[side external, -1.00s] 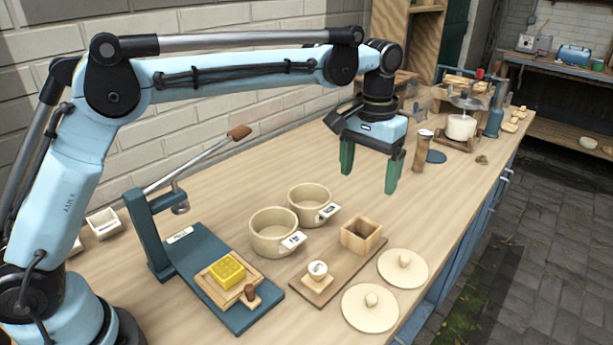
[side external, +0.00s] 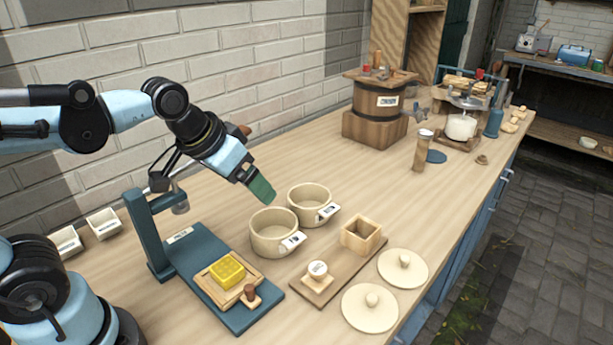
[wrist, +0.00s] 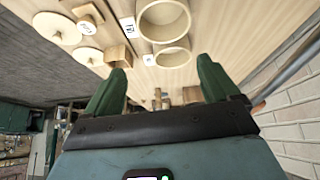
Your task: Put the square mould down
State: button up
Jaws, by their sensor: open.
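The square mould (side external: 362,236) is an open-topped wooden box standing upright on a brown board (side external: 338,268) at the front of the bench. It also shows near the top of the wrist view (wrist: 118,54). My gripper (side external: 263,190) is in the air behind and left of the two cream pots, tilted down to the right, well apart from the mould. In the wrist view its two green fingers (wrist: 160,85) stand wide apart with nothing between them.
Two cream pots (side external: 272,235) stand left of the board, and two round lids (side external: 403,268) lie right of it. A blue press (side external: 205,262) with a yellow block (side external: 227,269) is at the left. A wooden churn (side external: 378,115) stands at the back. The bench between pots and churn is clear.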

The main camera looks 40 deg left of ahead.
jog(key=shift+t, duration=0.5)
jog(key=shift+s+a+f, duration=0.3)
jog(key=shift+s+f, duration=0.4)
jog(key=shift+s+a+f, duration=0.3)
jog(key=shift+s+f, duration=0.35)
